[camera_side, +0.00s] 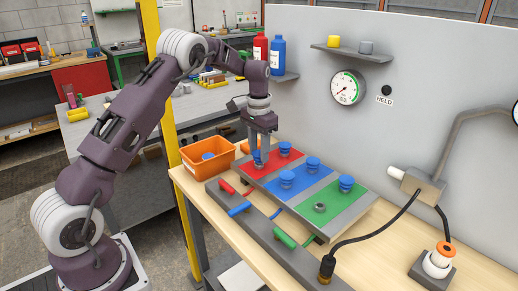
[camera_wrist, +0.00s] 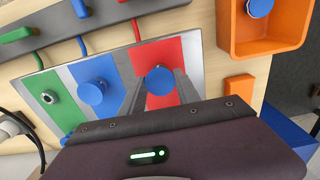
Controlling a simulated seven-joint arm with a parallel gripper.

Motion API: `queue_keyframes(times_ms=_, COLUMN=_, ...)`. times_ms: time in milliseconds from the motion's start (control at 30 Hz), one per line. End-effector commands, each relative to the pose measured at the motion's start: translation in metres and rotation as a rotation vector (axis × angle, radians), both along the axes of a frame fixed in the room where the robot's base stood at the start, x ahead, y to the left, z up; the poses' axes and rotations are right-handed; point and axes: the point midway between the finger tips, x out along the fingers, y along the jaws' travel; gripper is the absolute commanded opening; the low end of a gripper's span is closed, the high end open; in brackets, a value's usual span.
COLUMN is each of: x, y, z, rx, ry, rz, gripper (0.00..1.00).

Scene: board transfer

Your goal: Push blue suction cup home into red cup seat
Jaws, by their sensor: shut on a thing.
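A blue suction cup (camera_wrist: 159,80) sits between my gripper's fingers (camera_wrist: 161,88) over the red panel (camera_wrist: 163,55) in the wrist view. My gripper (camera_side: 258,158) is shut on this cup, pointing down at the near-left part of the red panel (camera_side: 268,165) in the side view. The red seat beneath is hidden by the cup and fingers, so I cannot tell whether the cup is fully down. Another blue cup (camera_side: 285,149) stands farther back on the red panel.
The blue panel holds blue cups (camera_side: 313,163) (camera_side: 287,179). The green panel has a blue cup (camera_side: 346,183) and an empty grey seat (camera_side: 320,207). A rail of coloured handles (camera_side: 239,209) runs along the front. An orange bin (camera_side: 200,161) holds a blue cup (camera_side: 208,156).

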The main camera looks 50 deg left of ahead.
Motion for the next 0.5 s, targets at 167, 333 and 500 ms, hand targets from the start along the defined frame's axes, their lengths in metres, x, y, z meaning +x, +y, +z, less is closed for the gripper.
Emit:
queue_keyframes(times_ms=167, x=0.000, y=0.000, z=-0.004, rx=-0.001, ry=0.002, rz=0.000, gripper=0.00)
queue_keyframes(times_ms=333, x=0.000, y=0.000, z=-0.008, rx=-0.001, ry=0.002, rz=0.000, gripper=0.00)
queue_keyframes(times_ms=500, x=0.000, y=0.000, z=-0.012, rx=0.000, ry=0.001, rz=0.000, gripper=0.00)
